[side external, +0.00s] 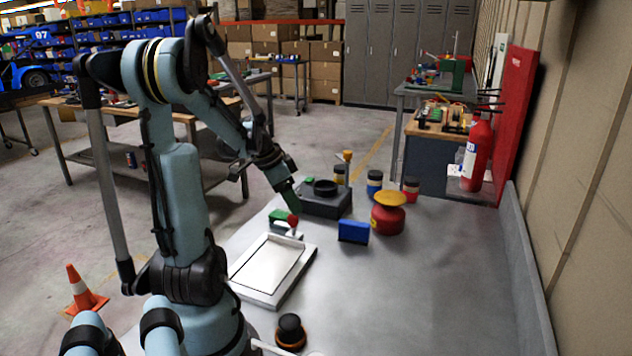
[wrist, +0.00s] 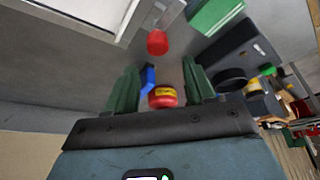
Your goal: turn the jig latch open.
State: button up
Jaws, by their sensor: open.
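The jig latch shows as a red knob (side external: 293,219) on a small pale lever at the far right corner of a grey-framed white panel (side external: 303,275). The knob also shows in the wrist view (wrist: 157,42), just ahead of the fingertips, with its pale mount (wrist: 160,14) behind it. My gripper (side external: 294,205) is just above the knob in the side view. In the wrist view its green fingers (wrist: 160,65) stand apart with nothing held between them. I cannot tell whether a finger touches the knob.
A green block (side external: 276,215) sits beside the latch. A dark box with a black ring (side external: 326,202) stands behind it. A blue block (side external: 353,232) and a red pot with yellow top (side external: 388,215) stand to the right. A black knob on an orange base (side external: 291,331) is in front.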

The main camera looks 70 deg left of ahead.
jog(key=w+d+r, duration=0.4)
jog(key=d+r, duration=0.3)
jog(key=d, duration=0.4)
jog(key=shift+w, duration=0.15)
jog(key=w+d+f+t, duration=0.1)
jog(key=d, duration=0.8)
jog(key=w+d+f+t, duration=0.1)
jog(key=d, duration=0.8)
jog(key=shift+f+t, duration=0.35)
jog(key=shift+t, duration=0.05)
